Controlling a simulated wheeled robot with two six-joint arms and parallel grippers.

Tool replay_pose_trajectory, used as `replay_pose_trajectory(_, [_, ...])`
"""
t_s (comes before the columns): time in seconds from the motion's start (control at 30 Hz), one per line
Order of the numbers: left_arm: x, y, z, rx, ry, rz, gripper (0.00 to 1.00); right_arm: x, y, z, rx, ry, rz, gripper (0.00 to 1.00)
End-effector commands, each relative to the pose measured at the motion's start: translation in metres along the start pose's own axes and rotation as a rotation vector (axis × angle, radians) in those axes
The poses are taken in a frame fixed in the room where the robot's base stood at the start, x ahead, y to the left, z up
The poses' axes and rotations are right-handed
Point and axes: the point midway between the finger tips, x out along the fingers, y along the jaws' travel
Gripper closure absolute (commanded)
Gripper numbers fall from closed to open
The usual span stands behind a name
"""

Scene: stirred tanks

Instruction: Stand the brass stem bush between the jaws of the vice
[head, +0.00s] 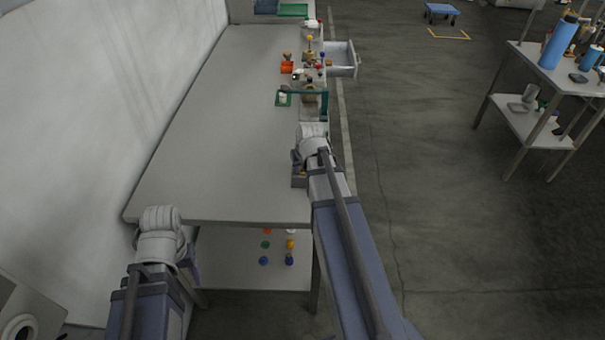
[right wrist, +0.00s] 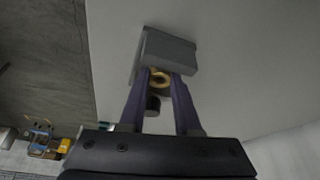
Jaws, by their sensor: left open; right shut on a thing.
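The brass stem bush (right wrist: 160,77) is a small gold ring in the right wrist view, between the tips of two purple fingers. My right gripper (right wrist: 161,82) is shut on it. The grey vice (right wrist: 168,47) lies right at the fingertips, and the fingers partly cover it. I cannot tell whether the bush is inside the jaw gap or above it. In the head view the vice (head: 299,181) shows at the bench's right edge, largely covered by my right arm; the bush is hidden there. My left gripper (head: 192,262) is open, low beside the bench's near left corner.
The grey bench (head: 225,120) is bare across its middle and left. Small coloured parts (head: 290,244) lie on the shelf below. A side table (head: 565,75) stands right.

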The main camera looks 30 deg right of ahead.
Motion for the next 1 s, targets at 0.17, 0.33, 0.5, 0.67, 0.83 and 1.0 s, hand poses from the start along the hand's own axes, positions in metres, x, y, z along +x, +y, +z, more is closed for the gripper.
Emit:
replay_pose_trajectory(0.17, [-0.0009,-0.0001,0.0001,0.0,0.0,0.0,0.35,-0.0009,0.0,-0.0003,0.0,0.0,0.0,1.0])
replay_pose_trajectory(0.33, [0.0014,0.0001,-0.0001,0.0,0.0,0.0,0.35,0.0013,0.0,0.0006,0.0,0.0,0.0,0.63])
replay_pose_trajectory(0.5, [0.0013,0.0001,-0.0001,0.0,0.0,0.0,0.35,0.0012,0.0,0.0005,0.0,0.0,0.0,0.44])
replay_pose_trajectory(0.67, [0.0013,0.0001,-0.0001,0.0,0.0,0.0,0.35,0.0012,0.0,0.0006,0.0,0.0,0.0,0.38])
replay_pose_trajectory(0.83, [0.0006,0.0001,0.0,0.0,0.0,0.0,0.35,0.0006,0.0,0.0003,0.0,0.0,0.0,0.38])
replay_pose_trajectory(1.0, [-0.0063,-0.0006,0.0004,0.0,0.0,0.0,0.35,-0.0064,0.0,-0.0012,0.0,0.0,0.0,0.38])
